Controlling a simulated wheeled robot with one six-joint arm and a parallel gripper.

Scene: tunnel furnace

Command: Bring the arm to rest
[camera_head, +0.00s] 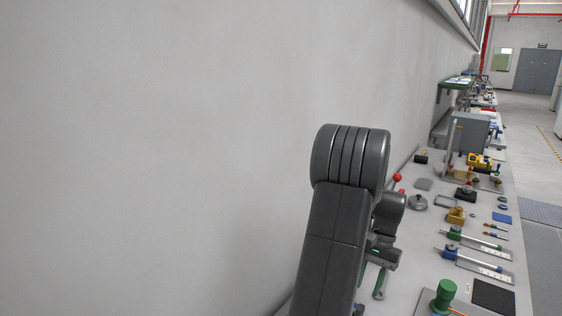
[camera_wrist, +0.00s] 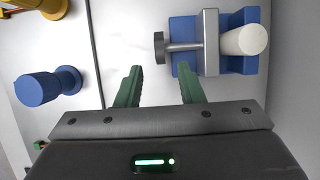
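My gripper (camera_wrist: 158,72) shows in the wrist view with its two green fingers apart and nothing between them. It is open above a pale surface. In the head view my dark grey arm rises in front of the wall and bends down over the bench. There my gripper (camera_head: 380,284) is mostly hidden behind the arm, with a green finger showing over the bench top (camera_head: 405,285).
A blue clamp block (camera_wrist: 243,65) with a grey bar and white cylinder lies just beyond the right finger. A blue knob (camera_wrist: 42,88) stands left. Green-knobbed (camera_head: 444,294) and other fixtures crowd the bench. A plain wall (camera_head: 150,150) fills the left.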

